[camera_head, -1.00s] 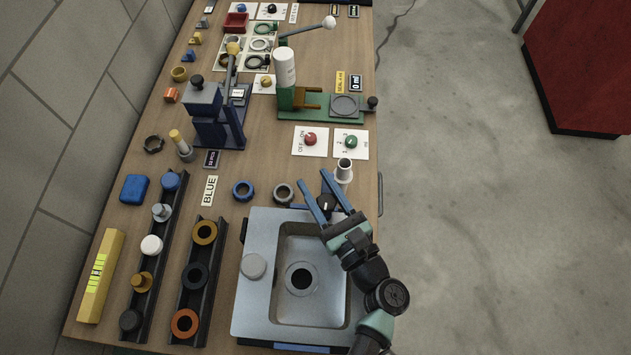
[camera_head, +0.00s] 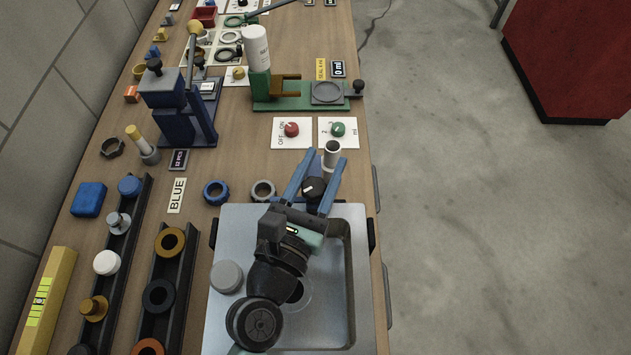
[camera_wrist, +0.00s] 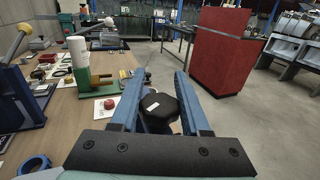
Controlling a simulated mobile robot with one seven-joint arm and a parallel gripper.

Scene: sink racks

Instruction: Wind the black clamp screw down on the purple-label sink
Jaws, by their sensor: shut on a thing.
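The metal sink (camera_head: 356,290) lies at the front of the bench, with a round drain partly hidden by my arm. The black clamp screw (camera_head: 313,188) has a faceted knob with a white mark, at the sink's back edge. In the wrist view the knob (camera_wrist: 160,108) sits between the two blue fingers. My gripper (camera_head: 324,156) reaches over the basin and is shut on this knob. The gripper shows in the wrist view too (camera_wrist: 158,78). The screw's thread and foot are hidden. I cannot make out a purple label on the sink.
A white-topped cylinder (camera_head: 332,150) stands just beyond the fingertips. A grey ring (camera_head: 263,190) and blue ring (camera_head: 216,191) lie left of it. A grey round cap (camera_head: 227,276) sits on the sink's left rim. Open floor (camera_head: 480,230) lies right of the bench.

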